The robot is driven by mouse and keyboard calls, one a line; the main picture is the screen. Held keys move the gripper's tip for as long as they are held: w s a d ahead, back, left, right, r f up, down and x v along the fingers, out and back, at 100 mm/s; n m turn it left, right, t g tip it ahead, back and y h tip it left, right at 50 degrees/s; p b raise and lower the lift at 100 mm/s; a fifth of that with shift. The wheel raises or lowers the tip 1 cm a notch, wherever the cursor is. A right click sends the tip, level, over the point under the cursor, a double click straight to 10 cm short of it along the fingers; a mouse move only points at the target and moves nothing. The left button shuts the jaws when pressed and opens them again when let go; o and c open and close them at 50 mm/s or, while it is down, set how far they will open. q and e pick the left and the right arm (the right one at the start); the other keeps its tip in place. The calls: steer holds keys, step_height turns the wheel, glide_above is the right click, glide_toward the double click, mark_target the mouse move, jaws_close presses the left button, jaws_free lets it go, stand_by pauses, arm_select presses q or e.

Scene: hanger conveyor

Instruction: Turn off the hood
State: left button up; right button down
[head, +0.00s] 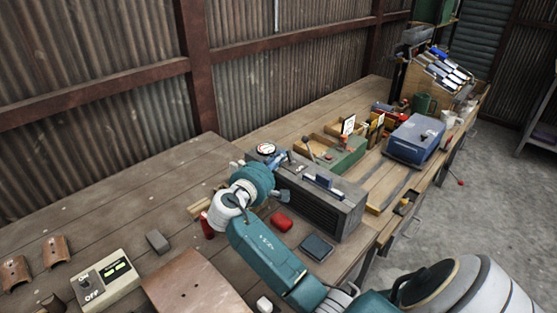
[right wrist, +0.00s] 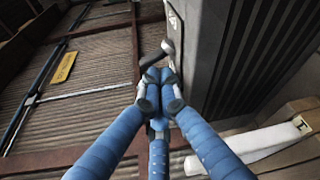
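A grey box-shaped unit (head: 338,214) with a dark grille stands on the bench in the head view. It may be the hood; no label confirms this. It has a round dial (head: 266,149) at its far left top. My right gripper (head: 277,162) is at that end of the unit. In the right wrist view its blue fingers (right wrist: 158,82) converge, tips together. A small dark lever (right wrist: 168,47) on the grey unit (right wrist: 205,55) is just beyond the tips; I cannot tell whether they touch. My left gripper is not in view.
A switch box (head: 108,281) marked ON and OFF sits at the lower left. A blue toolbox (head: 413,140) stands farther right. The bench's back left is clear.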

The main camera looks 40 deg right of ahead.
steer(key=shift+s+m+b, duration=0.1)
steer(key=shift+m+b, duration=0.3)
steer(key=shift+b, duration=0.1)
steer(key=shift+s+m+t+h+b, duration=0.15)
steer(key=shift+m+t+h+b, duration=0.15)
steer(key=shift+m+b, duration=0.65)
steer(key=shift+s+r+m+b, duration=0.2)
steer(key=shift+m+b, duration=0.25)
steer(key=shift+b, duration=0.3)
steer(key=shift+s+r, duration=0.1)
steer(key=shift+r, duration=0.1)
steer(key=shift+s+d+r, duration=0.1)
steer(key=shift+s+r, duration=0.2)
steer(key=shift+s, duration=0.05)
steer(key=shift+f, duration=0.2)
